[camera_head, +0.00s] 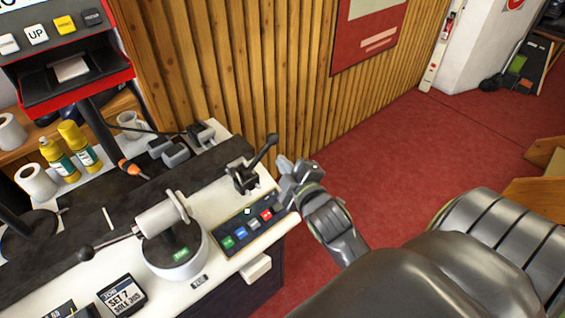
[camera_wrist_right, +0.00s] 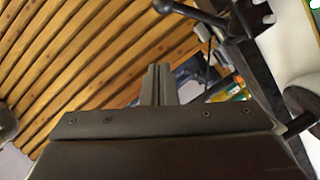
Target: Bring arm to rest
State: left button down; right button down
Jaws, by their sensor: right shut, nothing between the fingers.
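My right gripper (camera_head: 292,168) is at the right end of the white bench in the head view, close to a black lever (camera_head: 262,158) and a dark button panel (camera_head: 248,226). Its fingers are together with nothing between them. In the right wrist view the closed fingers (camera_wrist_right: 158,84) point toward the slatted wood wall. The lever also shows at the top of that view (camera_wrist_right: 195,12). I cannot tell from the head view whether the gripper touches the lever or panel edge. My left gripper is not in view.
The bench (camera_head: 218,262) carries a white round device with a lever (camera_head: 170,240), a SET 7 display (camera_head: 122,296), yellow bottles (camera_head: 75,140) and white rolls (camera_head: 36,180). A slatted wood wall (camera_head: 230,80) stands behind. Red floor (camera_head: 400,155) lies open to the right.

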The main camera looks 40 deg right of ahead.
jog(key=shift+s+a, duration=0.1)
jog(key=s+d+f+m+g+b, duration=0.15)
jog(key=s+f+g, duration=0.25)
jog(key=f, duration=1.4)
jog(key=s+f+m+g, duration=0.3)
jog(key=s+f+g, duration=0.15)
jog(key=f, duration=1.35)
jog(key=s+f+m+g, duration=0.2)
jog(key=s+f, duration=0.4)
jog(key=s, duration=0.3)
jog(key=s+a+f+m+g+y+b, duration=0.1)
jog(key=s+f+g, duration=0.1)
jog(key=s+f, duration=0.5)
jog(key=s+f+m+g, duration=0.2)
jog(key=s+f, duration=0.4)
jog(key=s, duration=0.7)
jog(key=shift+a+f+m+y, duration=0.25)
jog(key=shift+f+m+y, duration=0.05)
jog(key=shift+m+y, duration=0.1)
